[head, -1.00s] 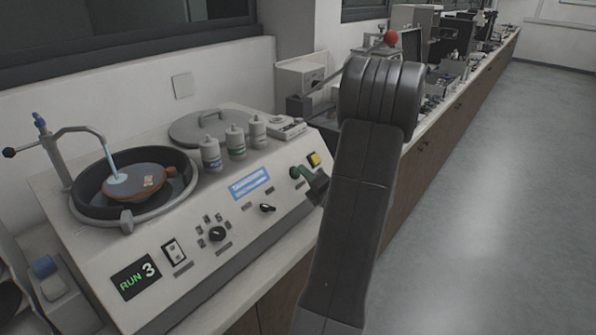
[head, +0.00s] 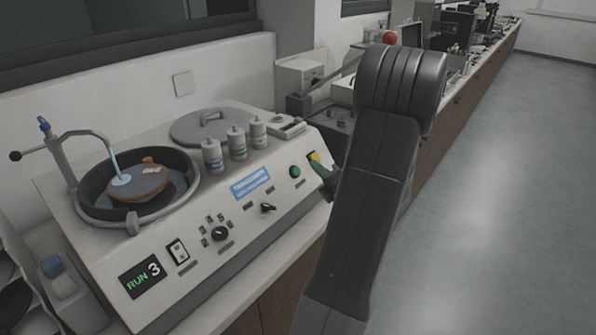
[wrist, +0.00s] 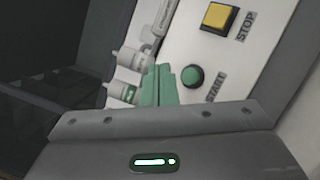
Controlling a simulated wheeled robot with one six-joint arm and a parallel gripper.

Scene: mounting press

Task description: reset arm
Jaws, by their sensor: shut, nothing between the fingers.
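My gripper (head: 318,170) is shut and empty, its green fingers together, in front of the right end of the machine's sloped panel. In the wrist view the green fingers (wrist: 158,80) point toward the panel, left of the round green START button (wrist: 192,77). The yellow square STOP button (wrist: 219,17) is farther up. In the head view the green button (head: 295,172) is uncovered, left of the fingertips. The yellow button (head: 314,156) shows just above them. My arm hides part of the panel's right end.
The machine's display (head: 142,277) reads RUN 3. Its bowl (head: 95,190) holds a brown disc under a thin spout. Several bottles (head: 237,142) and a round lid (head: 208,127) sit on top. A red-knobbed lever (head: 390,38) stands behind my arm. The floor at right is clear.

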